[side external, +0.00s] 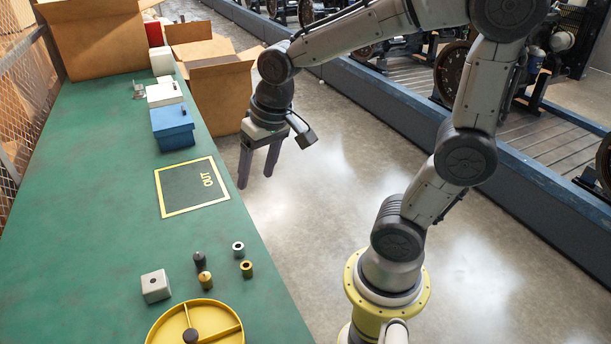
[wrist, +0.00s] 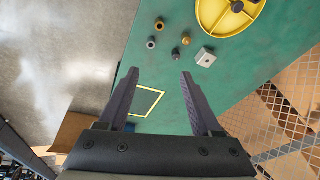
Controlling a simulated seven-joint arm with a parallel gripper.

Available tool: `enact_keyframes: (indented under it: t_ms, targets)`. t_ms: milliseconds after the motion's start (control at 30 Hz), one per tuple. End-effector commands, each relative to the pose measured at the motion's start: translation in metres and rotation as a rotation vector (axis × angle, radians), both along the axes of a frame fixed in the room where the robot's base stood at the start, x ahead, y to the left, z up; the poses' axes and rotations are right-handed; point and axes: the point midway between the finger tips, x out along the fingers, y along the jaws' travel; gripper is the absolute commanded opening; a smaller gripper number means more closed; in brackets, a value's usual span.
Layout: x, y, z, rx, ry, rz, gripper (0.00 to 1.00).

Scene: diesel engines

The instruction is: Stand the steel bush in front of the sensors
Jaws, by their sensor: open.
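The steel bush (side external: 238,249), a short silver ring with a dark hole, stands on the green bench near its right edge. It also shows in the wrist view (wrist: 151,42). Two small upright parts that look like the sensors stand to its left: a dark one (side external: 199,260) and a brass-coloured one with a dark tip (side external: 204,279). They also show in the wrist view, the dark one (wrist: 176,54) and the brass one (wrist: 186,40). My gripper (side external: 256,180) is open and empty, fingers pointing down, well apart from the bush, appearing beside the bench edge.
A brass bush (side external: 246,269) stands close to the steel one. A pale block with a hole (side external: 155,285) and a yellow divided tray (side external: 172,321) are nearby. The OUT mat (side external: 185,190) is empty. A blue box (side external: 172,128) and cartons (side external: 218,85) stand farther back.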

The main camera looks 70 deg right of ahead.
Motion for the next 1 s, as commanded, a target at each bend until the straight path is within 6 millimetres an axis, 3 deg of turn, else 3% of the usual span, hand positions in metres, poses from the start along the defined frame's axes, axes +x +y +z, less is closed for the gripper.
enact_keyframes:
  t_ms: [100,200,367,533,1000]
  targets:
    - [-0.044,0.01,0.023,-0.048,-0.086,0.158,0.66]
    - [-0.074,0.015,0.029,-0.088,-0.138,0.269,0.66]
    - [-0.104,0.019,0.031,-0.133,-0.188,0.382,0.66]
    - [-0.112,0.02,0.03,-0.149,-0.203,0.421,0.66]
    - [-0.112,0.02,0.03,-0.149,-0.203,0.418,0.66]
